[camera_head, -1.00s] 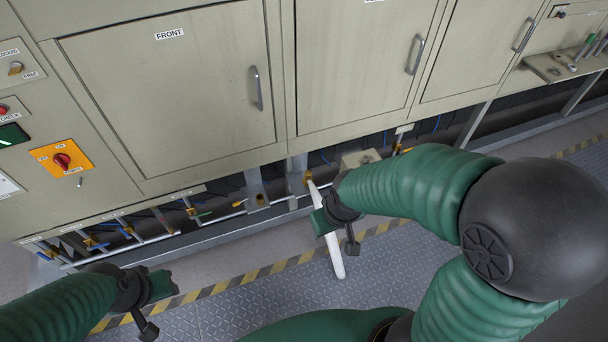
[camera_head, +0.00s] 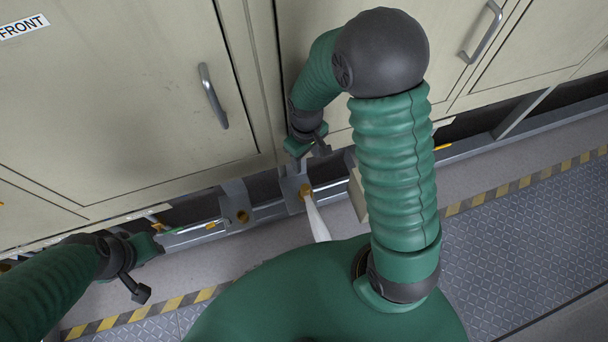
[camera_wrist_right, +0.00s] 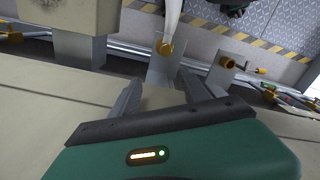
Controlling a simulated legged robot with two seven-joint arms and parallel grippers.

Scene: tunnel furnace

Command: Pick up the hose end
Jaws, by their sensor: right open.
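The white hose (camera_head: 316,220) hangs from a brass hose end (camera_head: 306,192) at a grey bracket under the cabinet. My green body hides its lower part. The right wrist view also shows the white hose (camera_wrist_right: 173,14) and brass end (camera_wrist_right: 164,48). My right gripper (camera_head: 302,158) is by the cabinet front, just above the bracket. In the right wrist view its two grey fingers (camera_wrist_right: 160,88) are apart and empty, with the brass end beyond their tips. My left gripper (camera_head: 160,246) is low at the left; its jaw opening is unclear.
A second grey bracket with a brass fitting (camera_head: 242,216) stands to the left of the hose. A beige box (camera_head: 357,192) is close on the right, partly behind my arm. Cabinet doors with handles (camera_head: 213,97) rise above. Pipes run along the left; floor plates (camera_head: 510,235) are clear at right.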

